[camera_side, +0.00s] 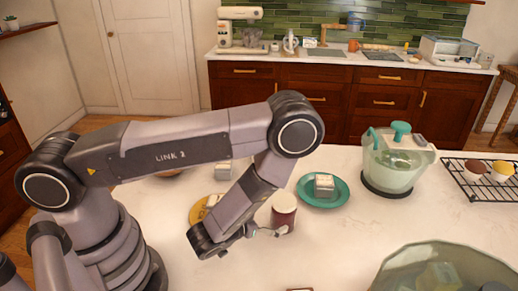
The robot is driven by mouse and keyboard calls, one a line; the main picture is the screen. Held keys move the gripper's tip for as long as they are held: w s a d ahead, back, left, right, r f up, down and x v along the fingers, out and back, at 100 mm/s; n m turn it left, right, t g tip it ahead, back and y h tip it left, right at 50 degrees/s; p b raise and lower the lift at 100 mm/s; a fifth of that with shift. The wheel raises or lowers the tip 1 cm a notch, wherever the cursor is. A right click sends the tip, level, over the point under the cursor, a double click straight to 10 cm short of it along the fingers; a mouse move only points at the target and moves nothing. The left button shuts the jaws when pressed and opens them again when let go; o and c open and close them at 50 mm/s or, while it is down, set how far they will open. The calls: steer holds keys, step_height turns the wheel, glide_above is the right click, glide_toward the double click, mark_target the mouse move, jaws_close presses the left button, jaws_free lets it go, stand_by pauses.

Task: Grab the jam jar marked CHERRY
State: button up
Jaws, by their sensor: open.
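A dark red jar with a pale lid (284,214) stands upright on the white counter near the middle of the side view. No marking on it is readable from here, so I cannot tell whether it says CHERRY. My gripper (268,232) is low, at the jar's front left side, with its jaws open. One pale fingertip overlaps the jar's lower front in the picture. I cannot tell whether it touches the jar. The jaws hold nothing that I can see.
A teal plate (338,200) with a block on it is right of the jar. A yellow round board (197,211) lies behind my wrist. A clear jug (394,165), a wire rack (478,194) and a large glass bowl (398,262) stand further right. Counter between is clear.

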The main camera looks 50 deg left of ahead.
steer(key=x, duration=0.6)
steer(key=shift+w, duration=0.2)
steer(key=shift+c, duration=0.4)
steer(key=c, duration=1.2)
